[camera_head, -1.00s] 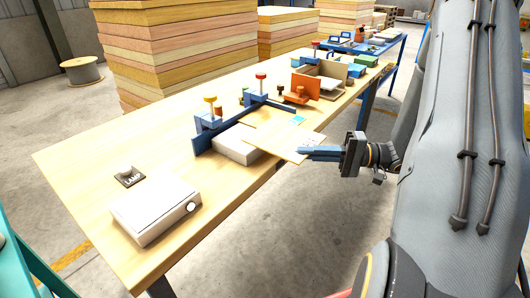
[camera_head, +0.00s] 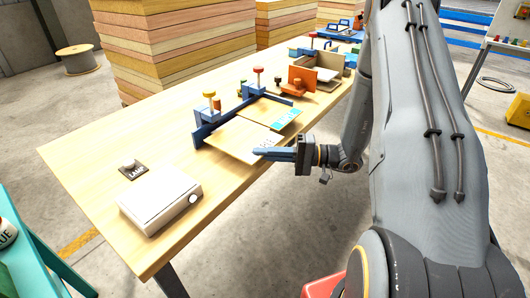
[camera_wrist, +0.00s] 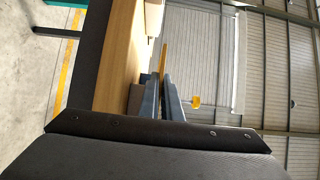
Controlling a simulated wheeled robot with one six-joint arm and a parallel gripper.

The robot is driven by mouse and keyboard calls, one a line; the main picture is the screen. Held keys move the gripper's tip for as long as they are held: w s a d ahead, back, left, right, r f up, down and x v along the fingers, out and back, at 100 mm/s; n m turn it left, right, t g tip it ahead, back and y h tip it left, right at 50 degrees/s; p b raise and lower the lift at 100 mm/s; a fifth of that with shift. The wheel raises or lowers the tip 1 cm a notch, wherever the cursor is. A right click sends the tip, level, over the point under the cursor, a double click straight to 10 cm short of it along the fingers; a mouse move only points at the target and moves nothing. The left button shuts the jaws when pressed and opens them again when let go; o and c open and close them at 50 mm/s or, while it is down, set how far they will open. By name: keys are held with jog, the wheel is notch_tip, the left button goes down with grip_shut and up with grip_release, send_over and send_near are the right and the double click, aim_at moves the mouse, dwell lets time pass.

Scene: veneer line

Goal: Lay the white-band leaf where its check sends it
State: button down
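My gripper (camera_head: 257,153) reaches in from the right over the table's front edge, its fingers shut on the near edge of a thin pale wood leaf (camera_head: 232,134). The leaf is roughly level in front of the blue clamp fence (camera_head: 232,112). Small lettering shows near the gripped edge; I cannot make out a white band. In the wrist view, a thin yellow edge stands between my fingers (camera_wrist: 164,98). A second leaf (camera_head: 262,108) with a teal band (camera_head: 285,120) lies to the right. A white box with a knob (camera_head: 160,199) stands at the near left.
A switch plate marked LAMP (camera_head: 132,170) lies behind the white box. An orange upright piece (camera_head: 300,79) and an open wooden box (camera_head: 325,72) stand at the far right end. Tall board stacks (camera_head: 170,50) rise behind the table (camera_head: 85,165).

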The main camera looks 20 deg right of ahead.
jog(key=shift+f, duration=0.3)
jog(key=c, duration=2)
grip_release()
